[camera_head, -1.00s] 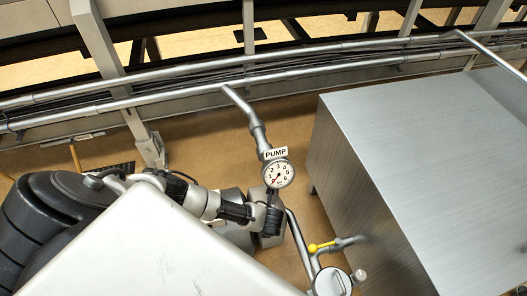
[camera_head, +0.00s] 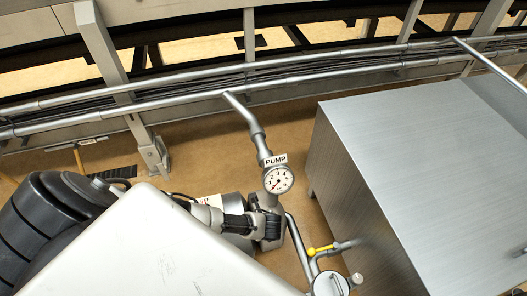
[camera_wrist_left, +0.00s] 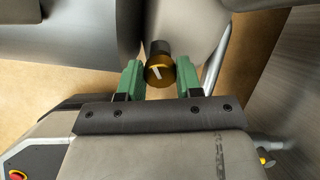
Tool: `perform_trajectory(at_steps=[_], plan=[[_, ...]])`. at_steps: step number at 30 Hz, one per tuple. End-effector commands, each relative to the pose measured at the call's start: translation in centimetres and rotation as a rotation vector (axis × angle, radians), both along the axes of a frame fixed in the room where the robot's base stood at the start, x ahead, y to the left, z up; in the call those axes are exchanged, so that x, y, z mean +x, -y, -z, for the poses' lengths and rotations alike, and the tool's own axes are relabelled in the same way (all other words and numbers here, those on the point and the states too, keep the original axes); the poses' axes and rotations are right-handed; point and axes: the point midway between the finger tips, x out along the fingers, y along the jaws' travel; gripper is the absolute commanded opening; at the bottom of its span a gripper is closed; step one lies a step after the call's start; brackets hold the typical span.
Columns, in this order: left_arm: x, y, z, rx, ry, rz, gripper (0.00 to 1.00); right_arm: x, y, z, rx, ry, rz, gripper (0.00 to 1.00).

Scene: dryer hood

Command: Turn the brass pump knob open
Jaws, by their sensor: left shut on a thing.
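The brass pump knob (camera_wrist_left: 160,72) is in the left wrist view, round, with a pale mark slanting on its face. It sits on a dark stem at a grey rounded body. My left gripper (camera_wrist_left: 160,80) has its green fingers on either side of the knob, shut on it. In the head view my left gripper (camera_head: 268,226) is below the pump gauge, and the knob is hidden there. My right gripper is not in view.
A large grey metal cabinet (camera_head: 400,150) stands to the right. Pipes (camera_head: 297,245) run below the gauge, with a yellow-handled valve (camera_head: 320,249) and a second gauge (camera_head: 330,285). A railing of pipes crosses the back. Brown floor shows between.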

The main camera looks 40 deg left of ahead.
Motion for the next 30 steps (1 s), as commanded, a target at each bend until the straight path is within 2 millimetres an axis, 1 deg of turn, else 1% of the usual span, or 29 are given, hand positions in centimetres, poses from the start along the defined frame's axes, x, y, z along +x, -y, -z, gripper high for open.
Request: perform_trajectory(at_steps=[6, 15, 21, 30], plan=[[-0.2, 0.1, -0.1, -0.054, 0.06, -0.192, 0.11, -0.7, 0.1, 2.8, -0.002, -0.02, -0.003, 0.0], [-0.3, 0.0, 0.0, -0.127, 0.146, -0.454, 0.11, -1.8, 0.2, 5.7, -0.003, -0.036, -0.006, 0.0], [-0.3, 0.0, 0.0, -0.175, 0.203, -0.624, 0.11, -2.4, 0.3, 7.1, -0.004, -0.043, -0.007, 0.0], [-0.3, 0.0, 0.1, -0.231, 0.269, -0.827, 0.11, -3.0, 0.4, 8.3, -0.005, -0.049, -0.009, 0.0]])
